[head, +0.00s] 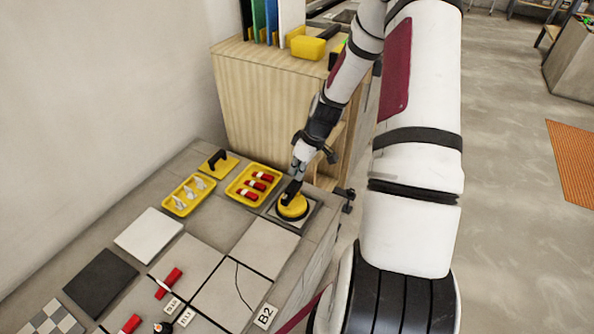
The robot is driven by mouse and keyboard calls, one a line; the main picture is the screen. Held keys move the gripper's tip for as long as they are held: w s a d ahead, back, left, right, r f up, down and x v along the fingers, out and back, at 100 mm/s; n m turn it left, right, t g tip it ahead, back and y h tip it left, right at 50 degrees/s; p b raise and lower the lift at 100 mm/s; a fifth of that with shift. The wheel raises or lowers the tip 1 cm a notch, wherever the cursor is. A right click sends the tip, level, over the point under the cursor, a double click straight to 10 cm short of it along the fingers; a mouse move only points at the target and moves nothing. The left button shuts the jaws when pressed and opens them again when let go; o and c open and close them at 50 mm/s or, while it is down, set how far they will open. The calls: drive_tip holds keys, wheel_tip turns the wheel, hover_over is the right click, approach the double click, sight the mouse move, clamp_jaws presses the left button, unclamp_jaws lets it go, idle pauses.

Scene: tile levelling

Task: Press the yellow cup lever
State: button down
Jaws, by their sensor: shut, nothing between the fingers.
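The yellow suction cup (294,207) sits on a grey square tile at the right end of the tiled worktop. Its dark lever is on top, partly hidden by my gripper and too small to make out clearly. My gripper (290,194) points down at the top of the yellow cup and is shut with nothing held. It is at or just above the cup; I cannot tell whether it touches the lever.
A yellow tray (255,172) with red pieces and a yellow tray (180,199) with white pieces lie to the left. A wooden cabinet (255,105) stands close behind. Loose tiles and red tools lie in front.

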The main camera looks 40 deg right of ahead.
drive_tip(key=shift+s+f, duration=0.2)
drive_tip(key=shift+f, duration=0.1)
drive_tip(key=shift+r, duration=0.1)
drive_tip(key=shift+w+r+p, duration=0.1)
drive_tip(key=shift+r+p, duration=0.6)
drive_tip(key=shift+r, duration=0.05)
